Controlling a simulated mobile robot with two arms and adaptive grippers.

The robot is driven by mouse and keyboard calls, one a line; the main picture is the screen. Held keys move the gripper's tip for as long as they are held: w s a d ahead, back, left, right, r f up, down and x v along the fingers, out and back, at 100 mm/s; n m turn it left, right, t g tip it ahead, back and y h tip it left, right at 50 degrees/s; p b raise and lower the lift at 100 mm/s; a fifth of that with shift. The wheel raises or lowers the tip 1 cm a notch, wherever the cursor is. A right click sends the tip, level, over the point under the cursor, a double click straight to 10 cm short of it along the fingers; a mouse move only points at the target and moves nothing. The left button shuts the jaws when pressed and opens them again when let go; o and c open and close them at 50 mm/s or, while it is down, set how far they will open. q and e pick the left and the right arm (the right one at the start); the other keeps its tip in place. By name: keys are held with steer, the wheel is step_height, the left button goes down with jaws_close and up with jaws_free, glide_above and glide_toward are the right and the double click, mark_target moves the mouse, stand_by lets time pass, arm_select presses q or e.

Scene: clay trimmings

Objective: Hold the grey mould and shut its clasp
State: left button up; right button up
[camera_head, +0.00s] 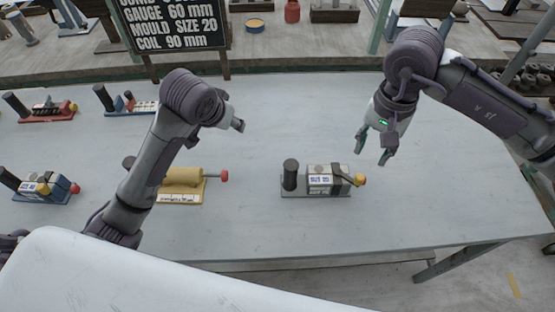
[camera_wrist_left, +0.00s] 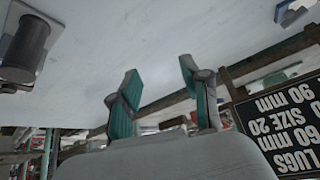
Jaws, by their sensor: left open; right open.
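The grey mould (camera_head: 318,181) sits on the table on a grey base, with a black upright cylinder at its left end. My left gripper (camera_head: 237,124) is raised above the table, left of the mould. In the left wrist view the left gripper (camera_wrist_left: 160,90) is open with nothing between its fingers.
A yellow mould (camera_head: 183,181) with a red knob stands left of the grey one, partly behind my left arm. Blue (camera_head: 45,188) and red (camera_head: 48,108) moulds stand further left. A black sign (camera_head: 172,24) stands at the back edge. The table right of the grey mould is clear.

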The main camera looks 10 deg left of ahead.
mark_target(290, 178)
arm_select(q)
steer(key=s+d+r+m+g+h, duration=0.25)
steer(key=s+d, duration=0.65)
steer(key=d, duration=0.5)
steer(key=shift+m+y, duration=0.45)
steer(key=x, duration=1.4)
steer(key=shift+f, duration=0.4)
steer(key=shift+c, duration=0.2)
